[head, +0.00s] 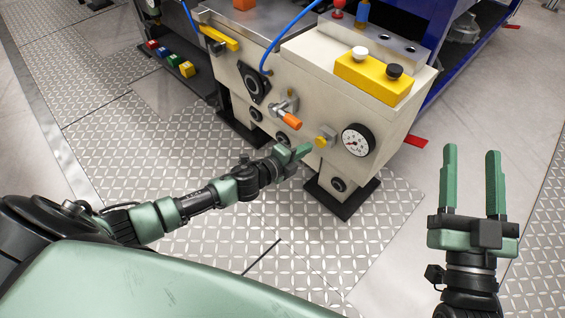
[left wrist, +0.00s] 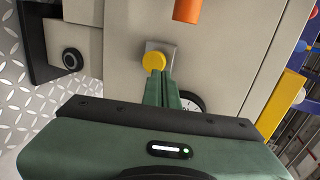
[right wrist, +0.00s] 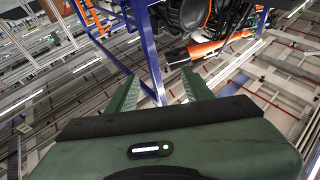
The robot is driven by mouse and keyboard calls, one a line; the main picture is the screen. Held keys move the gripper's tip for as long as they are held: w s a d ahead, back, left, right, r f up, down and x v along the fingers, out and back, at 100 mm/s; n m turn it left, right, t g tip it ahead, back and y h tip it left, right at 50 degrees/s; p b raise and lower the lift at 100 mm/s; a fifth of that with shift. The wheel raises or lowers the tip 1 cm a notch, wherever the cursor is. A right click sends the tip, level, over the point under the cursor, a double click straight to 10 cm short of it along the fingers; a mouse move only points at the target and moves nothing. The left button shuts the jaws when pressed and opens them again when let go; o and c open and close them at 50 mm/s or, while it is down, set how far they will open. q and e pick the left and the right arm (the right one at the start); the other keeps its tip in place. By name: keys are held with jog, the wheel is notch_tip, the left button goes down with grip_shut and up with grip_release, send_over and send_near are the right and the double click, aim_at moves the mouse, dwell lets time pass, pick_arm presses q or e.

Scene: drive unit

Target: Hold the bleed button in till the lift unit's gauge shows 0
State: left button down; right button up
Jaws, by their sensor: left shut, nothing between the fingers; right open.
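The lift unit (head: 310,115) is a cream cabinet with a round white-faced gauge (head: 357,139) at its right front. The gauge's needle is too small to read. The yellow bleed button (head: 321,142) sticks out just left of the gauge; it also shows in the left wrist view (left wrist: 154,61). My left gripper (head: 308,148) is shut and empty, its fingertips close by the button. In the left wrist view the tips are just below the button; I cannot tell if they touch. There the fingers partly hide the gauge (left wrist: 191,101). My right gripper (head: 471,150) is open and empty, right of the unit.
An orange-tipped lever (head: 291,121) sits left of and above the button. A yellow box (head: 374,78) with a white and a black knob stands on top of the unit. A blue hose (head: 265,55) runs down the front.

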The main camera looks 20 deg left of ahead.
pick_arm(q)
jog(key=p+v, duration=0.1)
jog(key=v, duration=0.7)
jog(key=shift+p, duration=0.3)
pick_arm(e)
notch_tip(320, 180, down, 9)
jog(key=w+g+h, duration=0.1)
jog(key=g+h, duration=0.1)
jog(key=g, duration=0.3)
jog(key=shift+d, duration=0.4)
pick_arm(q)
jog(key=shift+a, duration=0.15)
pick_arm(e)
jog(key=shift+w, duration=0.15)
